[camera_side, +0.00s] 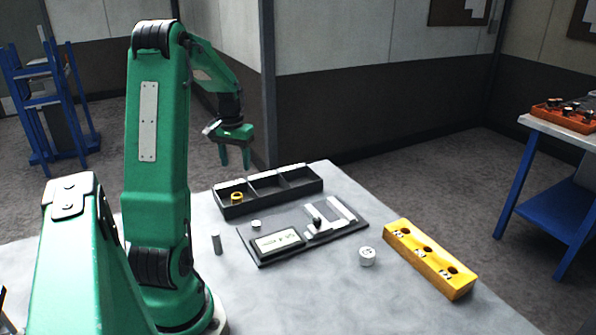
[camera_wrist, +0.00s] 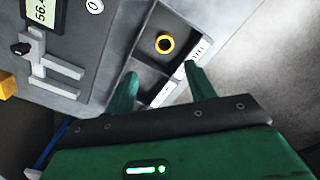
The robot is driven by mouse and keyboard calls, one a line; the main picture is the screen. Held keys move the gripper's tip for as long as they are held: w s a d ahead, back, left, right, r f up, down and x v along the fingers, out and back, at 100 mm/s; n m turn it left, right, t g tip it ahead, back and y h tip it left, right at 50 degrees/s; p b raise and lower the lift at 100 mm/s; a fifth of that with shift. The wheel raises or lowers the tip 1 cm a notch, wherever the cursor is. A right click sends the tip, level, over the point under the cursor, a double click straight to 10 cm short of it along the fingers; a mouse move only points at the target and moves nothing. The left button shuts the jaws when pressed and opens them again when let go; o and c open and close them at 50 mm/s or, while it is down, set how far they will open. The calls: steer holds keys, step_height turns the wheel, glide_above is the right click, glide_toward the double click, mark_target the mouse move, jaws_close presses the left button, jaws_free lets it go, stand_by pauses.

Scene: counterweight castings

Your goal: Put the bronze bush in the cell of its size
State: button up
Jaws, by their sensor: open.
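The bronze bush, a yellow-gold ring (camera_side: 237,197), stands in the left end cell of a dark three-cell tray (camera_side: 236,212) at the back of the table in the side view. In the wrist view the bush (camera_wrist: 165,43) shows as a ring with a dark centre, in the upper cell of the tray (camera_wrist: 127,66). White labels line the tray's wall; their text is too small to read. My gripper (camera_side: 236,165) is open and empty, well above the tray's left end. In the wrist view its fingers (camera_wrist: 160,72) are spread, with the bush beyond their tips.
A dark gauge board (camera_side: 262,258) with a display and a sliding jaw lies in front of the tray. A yellow block with holes (camera_side: 430,262) is at right. A white round weight (camera_side: 367,257) and a small upright cylinder (camera_side: 216,243) stand on the table.

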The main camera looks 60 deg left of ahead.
steer(key=w+d+r+m+t+y, duration=0.1)
steer(key=w+d+r+m, duration=0.15)
steer(key=d+r, duration=0.45)
steer(key=w+d+r+m+t, duration=0.1)
steer(key=w+d+r+m, duration=0.15)
steer(key=d, duration=0.95)
steer(key=s+d+m+t, duration=0.1)
steer(key=s+d+m, duration=0.1)
steer(key=d, duration=0.6)
steer(key=s+d+r+m+t+h, duration=0.1)
steer(key=s+d+t, duration=0.1)
steer(key=s+d, duration=0.3)
steer(key=shift+s+d+r+m+t, duration=0.2)
steer(key=shift+d+r+m+t, duration=0.15)
steer(key=shift+d, duration=1.85)
steer(key=shift+f, duration=0.1)
